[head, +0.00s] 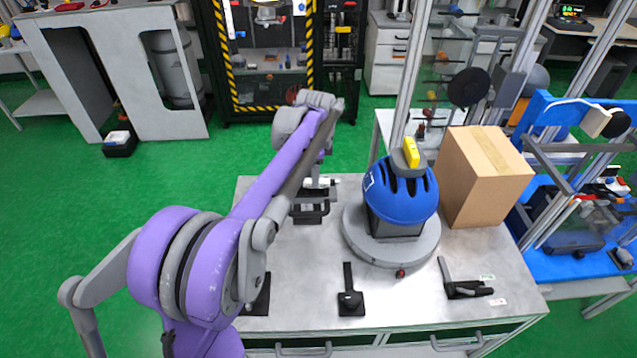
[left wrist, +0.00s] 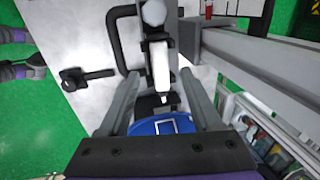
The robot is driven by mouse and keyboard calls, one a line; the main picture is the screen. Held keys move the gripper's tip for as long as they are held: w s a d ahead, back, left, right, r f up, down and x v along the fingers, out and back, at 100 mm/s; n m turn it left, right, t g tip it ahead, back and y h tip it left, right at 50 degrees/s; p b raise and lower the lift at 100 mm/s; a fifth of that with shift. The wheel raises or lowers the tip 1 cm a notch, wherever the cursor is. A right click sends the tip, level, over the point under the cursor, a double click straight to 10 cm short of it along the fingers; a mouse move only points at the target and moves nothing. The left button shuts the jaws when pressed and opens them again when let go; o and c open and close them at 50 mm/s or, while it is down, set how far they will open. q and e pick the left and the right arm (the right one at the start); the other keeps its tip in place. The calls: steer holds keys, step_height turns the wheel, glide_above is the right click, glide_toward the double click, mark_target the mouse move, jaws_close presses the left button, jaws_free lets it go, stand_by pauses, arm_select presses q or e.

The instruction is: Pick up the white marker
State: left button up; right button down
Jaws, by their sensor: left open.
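A white, rod-like object (left wrist: 161,66), which looks like the white marker, lies lengthwise between the two grey fingers of my left gripper (left wrist: 160,75) in the left wrist view. The fingers are apart, with a gap on either side of it. In the head view my left gripper (head: 318,186) is over a black stand (head: 309,212) at the table's back left. My arm hides much of that spot, and I cannot make out the marker clearly there. My right gripper is not in view.
A blue helmet (head: 400,200) sits on a round grey base (head: 385,250) right of my gripper, beside a grey post. A cardboard box (head: 480,180) stands farther right. Black holders (head: 351,303) and (head: 465,288) lie near the table's (head: 320,270) front edge.

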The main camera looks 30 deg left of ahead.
mark_target(322, 183)
arm_select(q)
steer(key=f, duration=0.2)
steer(key=w+f, duration=0.1)
steer(key=f, duration=0.1)
steer(key=shift+a, duration=0.1)
jaws_close()
